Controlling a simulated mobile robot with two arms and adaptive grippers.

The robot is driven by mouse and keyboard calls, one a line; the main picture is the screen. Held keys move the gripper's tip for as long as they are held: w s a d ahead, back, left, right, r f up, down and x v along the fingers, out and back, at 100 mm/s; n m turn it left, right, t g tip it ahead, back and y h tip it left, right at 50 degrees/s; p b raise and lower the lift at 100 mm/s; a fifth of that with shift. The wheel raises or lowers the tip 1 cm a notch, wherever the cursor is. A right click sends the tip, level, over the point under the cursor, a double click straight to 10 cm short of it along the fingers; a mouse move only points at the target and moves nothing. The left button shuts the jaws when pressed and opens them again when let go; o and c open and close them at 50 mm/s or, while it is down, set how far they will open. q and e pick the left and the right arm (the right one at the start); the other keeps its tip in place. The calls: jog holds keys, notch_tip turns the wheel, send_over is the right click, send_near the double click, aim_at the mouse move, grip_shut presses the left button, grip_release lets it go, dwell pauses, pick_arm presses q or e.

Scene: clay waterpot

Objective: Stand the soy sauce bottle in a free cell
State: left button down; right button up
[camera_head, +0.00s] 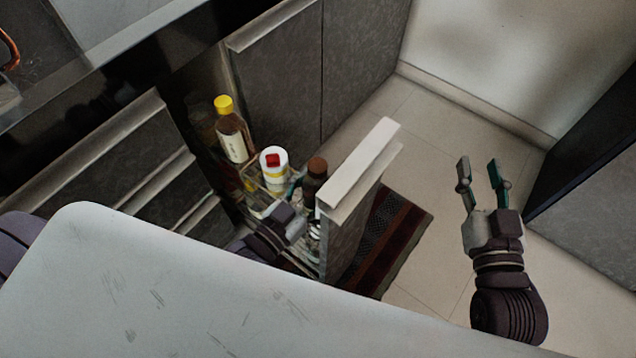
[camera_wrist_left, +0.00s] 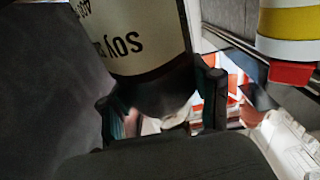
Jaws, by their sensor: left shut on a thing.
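The soy sauce bottle (camera_head: 315,178), dark with a brown cap, is upright in or just above the pull-out rack (camera_head: 250,180), near its front panel. Its cream label reading "SOY" fills the top of the left wrist view (camera_wrist_left: 135,45). My left gripper (camera_head: 297,185) is shut on the bottle; its dark fingers (camera_wrist_left: 160,110) lie on both sides of it in the wrist view. The bottle's base and the cell under it are hidden, so I cannot tell whether it touches the rack floor. My right gripper (camera_head: 479,172) is open and empty over the floor.
A yellow-capped bottle (camera_head: 232,135) and a white container with a red cap (camera_head: 273,165) stand in the rack; the container is close beside my left gripper. The pull-out's front panel (camera_head: 355,175) is just right of the bottle. A white countertop (camera_head: 170,290) fills the foreground.

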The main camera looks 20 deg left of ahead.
pick_arm(q)
jog(key=shift+r, duration=0.1)
dwell(0.3)
jog(key=shift+c, duration=0.8)
grip_release()
jog(key=shift+f, duration=0.2)
jog(key=shift+s+a, duration=0.15)
jog(key=shift+s, duration=0.25)
jog(key=v, duration=1.1)
jog(key=shift+s+r, duration=0.1)
jog(key=shift+r, duration=0.05)
